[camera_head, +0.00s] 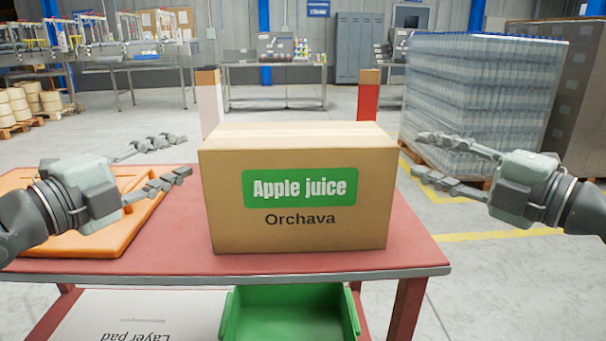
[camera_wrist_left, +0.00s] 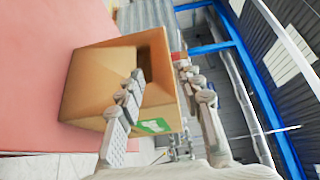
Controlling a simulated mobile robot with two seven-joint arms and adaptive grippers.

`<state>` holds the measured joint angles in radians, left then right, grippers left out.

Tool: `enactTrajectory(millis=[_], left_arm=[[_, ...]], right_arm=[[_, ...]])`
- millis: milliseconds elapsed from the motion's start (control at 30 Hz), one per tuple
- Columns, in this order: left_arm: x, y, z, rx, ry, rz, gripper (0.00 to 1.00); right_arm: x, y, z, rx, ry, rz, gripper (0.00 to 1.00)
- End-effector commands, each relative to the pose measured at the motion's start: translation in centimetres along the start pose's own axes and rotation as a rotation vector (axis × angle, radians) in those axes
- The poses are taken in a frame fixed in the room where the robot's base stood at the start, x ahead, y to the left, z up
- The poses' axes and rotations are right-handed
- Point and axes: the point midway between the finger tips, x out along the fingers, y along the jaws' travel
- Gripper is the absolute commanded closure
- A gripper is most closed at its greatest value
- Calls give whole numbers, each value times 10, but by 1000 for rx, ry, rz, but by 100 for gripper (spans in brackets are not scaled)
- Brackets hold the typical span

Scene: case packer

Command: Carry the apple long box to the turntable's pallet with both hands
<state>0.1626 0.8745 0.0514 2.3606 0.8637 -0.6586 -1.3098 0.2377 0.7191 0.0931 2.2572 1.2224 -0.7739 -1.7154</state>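The apple long box (camera_head: 296,235) is a brown carton with a green "Apple juice" label and the word "Orchava". It stands upright on the red table (camera_head: 420,255) in the middle of the head view. My left gripper (camera_head: 188,156) is open and empty, a little left of the box. In the left wrist view the box (camera_wrist_left: 92,85) appears beyond the open fingers of my left gripper (camera_wrist_left: 165,82). My right gripper (camera_head: 416,154) is open and empty, to the right of the box and apart from it. The turntable's pallet cannot be clearly made out.
An orange board (camera_head: 95,238) lies on the table's left part. Below are a green bin (camera_head: 290,318) and a layer pad (camera_head: 135,318). A wrapped pallet load (camera_head: 480,95) stands back right. White (camera_head: 210,105) and red (camera_head: 368,105) posts rise behind the box.

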Motion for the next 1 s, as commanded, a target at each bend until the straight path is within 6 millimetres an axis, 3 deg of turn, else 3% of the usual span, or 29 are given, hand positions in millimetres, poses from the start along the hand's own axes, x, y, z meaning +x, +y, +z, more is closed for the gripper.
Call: enactTrajectory(millis=[400, 800, 1000], left_arm=[[5, -1, 0, 2, 0, -4, 64], [61, -2, 0, 0, 1, -4, 64], [76, -1, 0, 2, 1, -3, 64]], right_arm=[[5, 2, 0, -2, 2, 4, 64], [62, 2, 0, 1, 2, 4, 64], [76, 1, 0, -2, 1, 2, 64]])
